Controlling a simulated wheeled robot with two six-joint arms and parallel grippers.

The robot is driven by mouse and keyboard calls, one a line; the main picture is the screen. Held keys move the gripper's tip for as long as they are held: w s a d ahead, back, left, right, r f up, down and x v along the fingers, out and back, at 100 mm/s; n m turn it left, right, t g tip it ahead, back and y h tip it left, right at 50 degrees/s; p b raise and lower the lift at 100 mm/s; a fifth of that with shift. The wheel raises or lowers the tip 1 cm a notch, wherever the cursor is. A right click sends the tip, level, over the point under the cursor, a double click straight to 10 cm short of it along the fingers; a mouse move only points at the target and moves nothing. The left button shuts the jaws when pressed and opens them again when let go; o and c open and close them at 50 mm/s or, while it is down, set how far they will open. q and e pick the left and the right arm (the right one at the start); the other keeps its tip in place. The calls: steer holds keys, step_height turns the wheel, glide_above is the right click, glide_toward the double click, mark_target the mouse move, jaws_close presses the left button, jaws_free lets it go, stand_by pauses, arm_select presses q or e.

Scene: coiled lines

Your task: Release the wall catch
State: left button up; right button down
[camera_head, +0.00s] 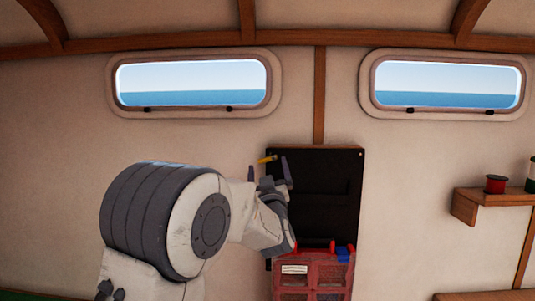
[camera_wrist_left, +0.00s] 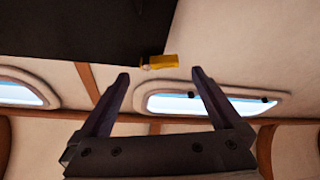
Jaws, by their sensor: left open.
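The wall catch is a small yellow piece (camera_head: 266,159) at the upper left edge of a black panel (camera_head: 325,185) on the wall. In the left wrist view the yellow catch (camera_wrist_left: 160,62) juts from the edge of the dark panel (camera_wrist_left: 80,30). My left gripper (camera_head: 269,167) is open and empty, close to the catch. In the wrist view the catch lies between and just beyond the fingertips of this gripper (camera_wrist_left: 160,73). I cannot tell whether either finger touches it. My right gripper is not in view.
A red crate-like holder (camera_head: 313,280) with a blue part (camera_head: 343,254) stands below the panel, close to my left wrist. Two windows (camera_head: 190,84) (camera_head: 447,86) sit higher up. A wooden shelf (camera_head: 490,196) with a red spool (camera_head: 495,185) is at right. The wall between is bare.

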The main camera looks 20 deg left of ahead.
mark_target(267, 158)
arm_select(q)
steer(key=shift+p+x, duration=0.6)
steer(key=shift+x, duration=0.95)
steer(key=c, duration=1.4)
steer(key=shift+o, duration=0.2)
steer(key=m+h+b, duration=0.1)
steer(key=m+b, duration=0.2)
steer(key=b, duration=0.2)
steer(key=shift+a+f+m+t+h, duration=0.1)
steer(key=shift+m+t+h, duration=0.2)
steer(key=shift+t+h, duration=0.1)
steer(key=shift+r+m+h+b, duration=0.25)
steer(key=shift+m+h+b, duration=0.2)
steer(key=shift+m, duration=0.25)
steer(key=o, duration=1.4)
steer(key=shift+c, duration=0.2)
